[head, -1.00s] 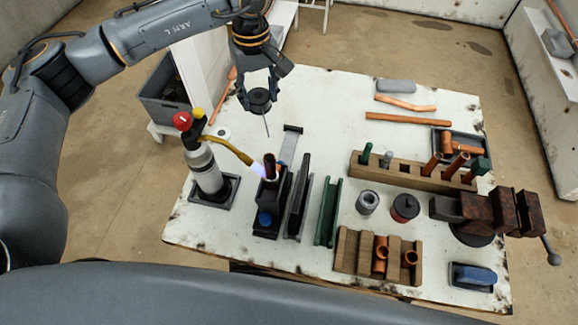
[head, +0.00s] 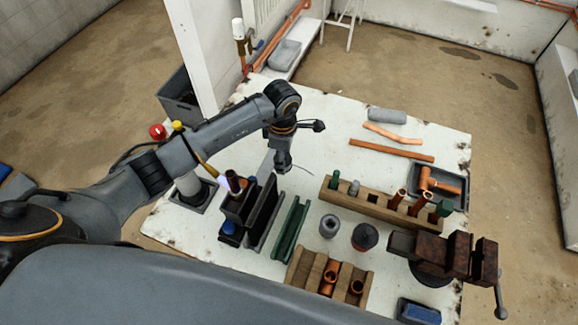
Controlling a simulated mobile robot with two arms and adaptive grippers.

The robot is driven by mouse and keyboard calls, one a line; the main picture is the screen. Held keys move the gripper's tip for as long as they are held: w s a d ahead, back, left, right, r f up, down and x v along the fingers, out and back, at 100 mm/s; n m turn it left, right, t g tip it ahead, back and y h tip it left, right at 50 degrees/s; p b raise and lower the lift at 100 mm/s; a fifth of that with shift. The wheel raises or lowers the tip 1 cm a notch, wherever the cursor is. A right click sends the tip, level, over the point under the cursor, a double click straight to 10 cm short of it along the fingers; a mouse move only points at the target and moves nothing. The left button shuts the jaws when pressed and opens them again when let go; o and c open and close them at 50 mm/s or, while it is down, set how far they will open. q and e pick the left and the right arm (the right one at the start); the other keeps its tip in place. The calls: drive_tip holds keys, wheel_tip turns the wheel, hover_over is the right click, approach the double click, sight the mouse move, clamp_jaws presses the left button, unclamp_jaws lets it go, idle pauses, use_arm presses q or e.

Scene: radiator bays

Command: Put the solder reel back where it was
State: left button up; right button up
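My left gripper (head: 283,161) hangs over the middle of the white workbench (head: 318,158), left of the long wooden rack (head: 348,201). Its fingers look shut around the dark solder reel, most of which is hidden by the gripper and wrist. A thin strand of solder (head: 303,170) sticks out to the right from the gripper. My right gripper is out of the picture.
A torch with a red knob (head: 157,131) and a lit flame stands left, beside a dark tube in a black stand (head: 236,208). A green channel (head: 290,230), grey ring (head: 329,227), dark red-sided tin (head: 364,237) and rusty vise (head: 455,257) stand nearby.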

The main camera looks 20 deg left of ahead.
use_arm(q)
drive_tip(key=shift+f, duration=0.4)
wheel_tip(320, 180, down, 3)
drive_tip(key=shift+d+f+p, duration=0.1)
drive_tip(key=shift+p, duration=0.4)
drive_tip(key=shift+f, duration=0.55)
drive_tip(key=o, duration=1.4)
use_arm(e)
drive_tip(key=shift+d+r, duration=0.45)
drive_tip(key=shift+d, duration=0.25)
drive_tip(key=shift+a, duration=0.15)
